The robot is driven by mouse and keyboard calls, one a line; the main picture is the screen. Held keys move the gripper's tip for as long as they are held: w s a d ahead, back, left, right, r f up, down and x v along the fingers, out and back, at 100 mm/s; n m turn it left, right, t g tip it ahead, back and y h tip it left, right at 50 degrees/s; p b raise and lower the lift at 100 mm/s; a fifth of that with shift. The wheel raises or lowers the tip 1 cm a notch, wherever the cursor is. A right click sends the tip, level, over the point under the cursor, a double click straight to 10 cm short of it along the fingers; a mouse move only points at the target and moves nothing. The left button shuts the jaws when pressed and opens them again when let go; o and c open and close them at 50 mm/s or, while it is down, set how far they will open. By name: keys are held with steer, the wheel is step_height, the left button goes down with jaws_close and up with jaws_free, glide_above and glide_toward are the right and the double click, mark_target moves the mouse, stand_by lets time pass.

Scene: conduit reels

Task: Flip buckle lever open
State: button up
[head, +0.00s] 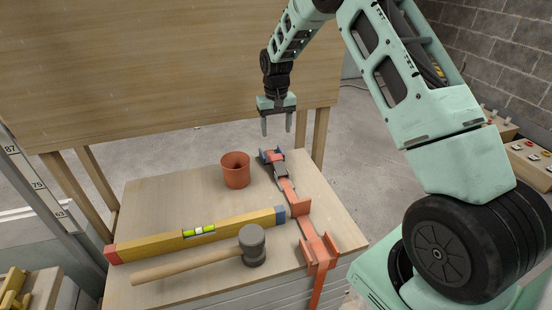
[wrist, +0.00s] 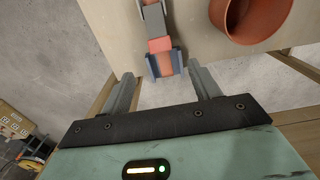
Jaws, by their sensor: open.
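The buckle (head: 272,158) sits at the far end of an orange strap (head: 303,208) that runs along the right side of the wooden table. The buckle has a grey lever (head: 279,169) lying along the strap and a blue-grey body around an orange block. In the wrist view the grey lever (wrist: 155,23) and blue-grey buckle body (wrist: 163,63) show just beyond my fingertips. My gripper (head: 277,124) is open and empty, pointing down above and behind the buckle. It also shows in the wrist view (wrist: 160,85), its two fingers apart, with the buckle body appearing between them.
An orange cup (head: 236,170) stands left of the buckle. A yellow spirit level (head: 190,236) and a mallet (head: 252,245) lie nearer on the table (head: 150,200). A large wooden panel (head: 170,70) stands behind. The table between cup and level is clear.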

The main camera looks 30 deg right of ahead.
mark_target(276, 156)
step_height(276, 156, down, 12)
steer(key=shift+f, duration=0.1)
stand_by(0.4)
jaws_close()
